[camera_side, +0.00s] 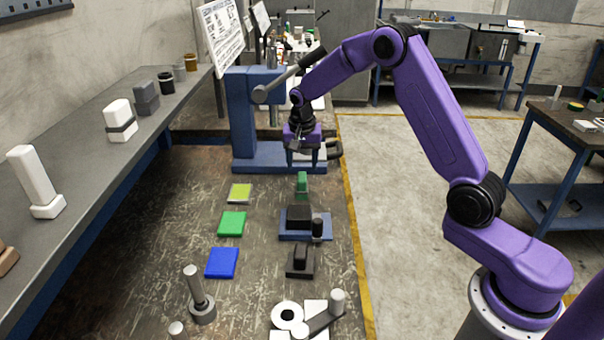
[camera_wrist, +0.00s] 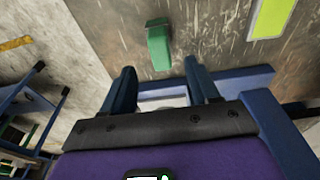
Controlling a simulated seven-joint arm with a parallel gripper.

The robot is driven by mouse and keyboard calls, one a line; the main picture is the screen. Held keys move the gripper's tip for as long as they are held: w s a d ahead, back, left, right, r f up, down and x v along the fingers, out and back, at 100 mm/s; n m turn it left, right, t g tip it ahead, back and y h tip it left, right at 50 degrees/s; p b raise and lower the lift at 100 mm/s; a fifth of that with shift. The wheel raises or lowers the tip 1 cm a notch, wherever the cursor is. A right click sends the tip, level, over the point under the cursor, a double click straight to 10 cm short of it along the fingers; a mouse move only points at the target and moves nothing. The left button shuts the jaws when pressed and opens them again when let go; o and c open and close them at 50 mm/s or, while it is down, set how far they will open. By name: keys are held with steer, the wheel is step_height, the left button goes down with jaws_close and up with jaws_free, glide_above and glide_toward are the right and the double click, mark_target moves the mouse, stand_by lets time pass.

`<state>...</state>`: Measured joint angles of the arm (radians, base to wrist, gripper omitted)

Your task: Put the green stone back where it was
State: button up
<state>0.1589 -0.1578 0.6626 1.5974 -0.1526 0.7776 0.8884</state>
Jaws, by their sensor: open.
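The green stone (camera_side: 302,184) is a small upright green block on the dark worktop, just in front of the blue press base (camera_side: 250,164). My gripper (camera_side: 305,160) is above and behind it, near the blue press, with its jaws apart and nothing between them. In the wrist view the green stone (camera_wrist: 159,46) lies beyond the open fingertips (camera_wrist: 160,78), apart from them. A green square pad (camera_side: 232,223), a yellow-green pad (camera_side: 240,193) and a blue pad (camera_side: 222,262) lie in a column to the left. The yellow-green pad also shows in the wrist view (camera_wrist: 270,18).
A blue-based fixture with a black block (camera_side: 300,217) and a dark block (camera_side: 301,260) stand in front of the stone. The blue press column (camera_side: 241,115) and its lever rise beside my gripper. Grey cylindrical parts (camera_side: 200,300) stand at the front. Worktop between pads and fixtures is clear.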

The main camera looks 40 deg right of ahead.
mark_target(302, 180)
steer(key=shift+s+a+r, duration=0.1)
steer(key=shift+a+r, duration=0.05)
steer(key=shift+r, duration=0.7)
steer(key=shift+s+a+r, duration=0.1)
steer(key=shift+r, duration=0.8)
steer(key=shift+s+a+r, duration=0.1)
steer(key=shift+a+r, duration=0.05)
steer(key=shift+r, duration=0.7)
steer(key=s+a+r+n+y, duration=0.1)
steer(key=s+a+r+n, duration=0.1)
steer(key=s+a+n, duration=0.55)
steer(key=s+a+r+n, duration=0.25)
steer(key=s+a, duration=0.25)
steer(key=s, duration=0.6)
steer(key=s+d+n, duration=0.2)
steer(key=s+n, duration=0.3)
steer(key=s, duration=0.6)
steer(key=s+d+f+n+g, duration=0.1)
steer(key=s+n, duration=0.5)
steer(key=s, duration=0.5)
steer(key=shift+s+d+f+n+y, duration=0.15)
steer(key=shift+s+d+n+y, duration=0.05)
steer(key=shift+d+n+y, duration=0.15)
